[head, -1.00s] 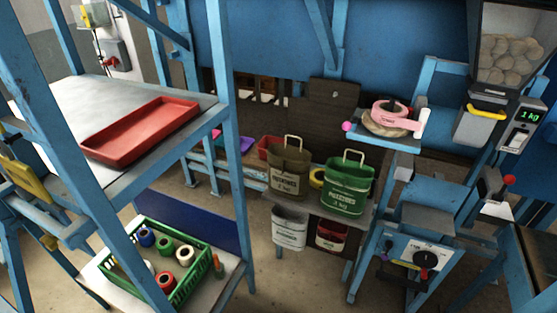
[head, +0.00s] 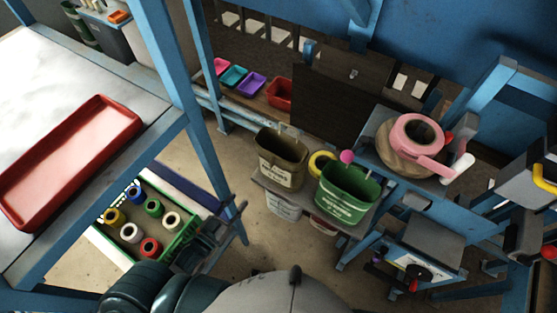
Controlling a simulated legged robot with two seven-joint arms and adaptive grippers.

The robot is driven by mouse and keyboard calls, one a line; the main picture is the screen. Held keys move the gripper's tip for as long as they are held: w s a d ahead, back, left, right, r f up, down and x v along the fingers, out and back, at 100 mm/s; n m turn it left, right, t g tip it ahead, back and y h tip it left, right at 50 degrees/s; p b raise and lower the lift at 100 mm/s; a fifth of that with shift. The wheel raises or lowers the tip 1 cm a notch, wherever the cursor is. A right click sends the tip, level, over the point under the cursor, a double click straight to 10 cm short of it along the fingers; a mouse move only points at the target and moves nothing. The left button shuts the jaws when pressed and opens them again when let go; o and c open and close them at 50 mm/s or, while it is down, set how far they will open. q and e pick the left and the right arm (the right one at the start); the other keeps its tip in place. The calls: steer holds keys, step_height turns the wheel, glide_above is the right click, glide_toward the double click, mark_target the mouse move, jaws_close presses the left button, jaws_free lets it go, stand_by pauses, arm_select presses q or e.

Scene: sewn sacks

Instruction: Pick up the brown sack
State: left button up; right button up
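The brown sack (head: 280,160) stands upright on a small grey shelf (head: 318,207), with its top open and its handle up. A green sack (head: 347,195) stands to its right on the same shelf. My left gripper (head: 226,212) is low in the head view, left of and below the brown sack and apart from it. Its dark fingers look spread, with nothing between them.
A yellow roll (head: 321,163) sits between the sacks. A white sack (head: 283,206) hangs below the shelf. A green crate (head: 178,243) of coloured spools is close by my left gripper. A blue frame post (head: 185,95) rises left of the brown sack.

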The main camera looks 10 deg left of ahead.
arm_select(q)
steer(key=w+d+r, duration=0.1)
steer(key=w+r, duration=0.1)
steer(key=p, duration=0.3)
glide_above(268, 163)
steer(key=s+d, duration=0.1)
steer(key=s, duration=0.2)
steer(key=shift+f, duration=0.15)
steer(key=shift+s, duration=0.15)
jaws_close()
steer(key=shift+r, duration=0.2)
